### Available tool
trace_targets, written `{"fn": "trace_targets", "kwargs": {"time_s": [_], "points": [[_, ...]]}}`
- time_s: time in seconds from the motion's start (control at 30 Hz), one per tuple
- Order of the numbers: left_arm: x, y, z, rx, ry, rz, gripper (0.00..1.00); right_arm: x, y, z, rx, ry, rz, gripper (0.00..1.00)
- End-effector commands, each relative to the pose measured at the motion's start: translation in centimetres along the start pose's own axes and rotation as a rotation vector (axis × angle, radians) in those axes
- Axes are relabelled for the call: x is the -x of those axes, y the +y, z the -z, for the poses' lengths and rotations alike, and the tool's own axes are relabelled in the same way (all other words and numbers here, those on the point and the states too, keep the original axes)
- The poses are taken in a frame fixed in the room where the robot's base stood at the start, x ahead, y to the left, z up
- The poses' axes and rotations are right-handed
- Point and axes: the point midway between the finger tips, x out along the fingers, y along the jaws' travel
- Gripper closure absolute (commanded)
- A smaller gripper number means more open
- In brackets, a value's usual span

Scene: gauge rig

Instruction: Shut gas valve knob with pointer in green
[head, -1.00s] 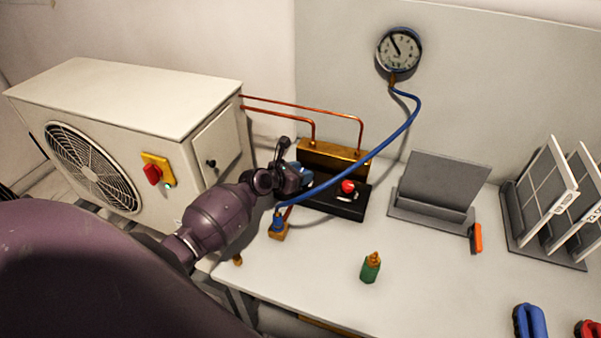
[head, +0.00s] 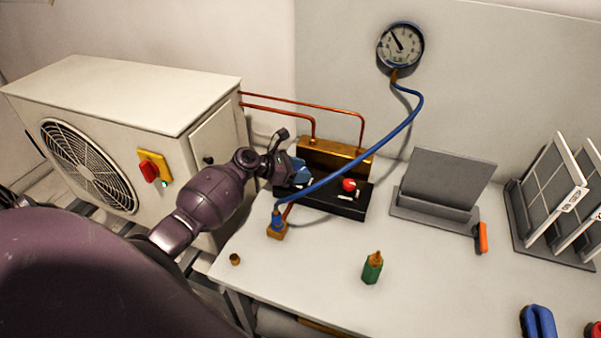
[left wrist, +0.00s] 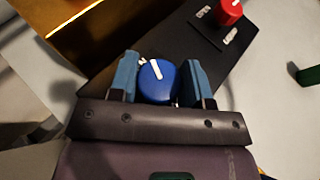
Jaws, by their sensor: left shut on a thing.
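A blue knob (left wrist: 158,82) with a white pointer line sits on the black valve block (left wrist: 165,40). My left gripper (left wrist: 160,75) is shut on this knob, with one blue finger pad on each side of it. In the head view my left gripper (head: 298,173) is at the left end of the black block (head: 340,207) and mostly hides the knob. A red knob (head: 349,185) is on the same block to the right. The round gauge (head: 401,46) on the wall panel has its pointer towards the upper left; any green zone is too small to tell. My right gripper is not seen.
A blue hose (head: 372,150) runs from the gauge to a brass fitting (head: 277,231) close to my left gripper. Copper pipes and a brass manifold (head: 333,152) stand behind the block. The outdoor unit (head: 120,110) is at left.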

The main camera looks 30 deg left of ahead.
Motion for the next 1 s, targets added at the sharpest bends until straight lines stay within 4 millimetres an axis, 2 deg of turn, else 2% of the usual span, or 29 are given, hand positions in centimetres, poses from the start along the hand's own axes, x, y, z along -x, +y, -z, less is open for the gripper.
{"fn": "trace_targets", "kwargs": {"time_s": [0.47,0.5,0.63,1.0], "points": [[0.0,-0.1,0.1,-0.018,0.001,0.047,0.80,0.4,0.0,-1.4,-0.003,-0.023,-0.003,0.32],[0.0,-0.1,0.1,-0.018,0.001,0.047,0.50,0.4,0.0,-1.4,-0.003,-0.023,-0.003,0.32],[0.0,-0.1,0.1,-0.018,0.000,0.046,0.30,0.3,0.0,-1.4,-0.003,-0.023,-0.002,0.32],[0.2,0.0,-0.5,-0.020,-0.001,0.044,0.30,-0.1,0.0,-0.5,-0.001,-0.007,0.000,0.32]]}}
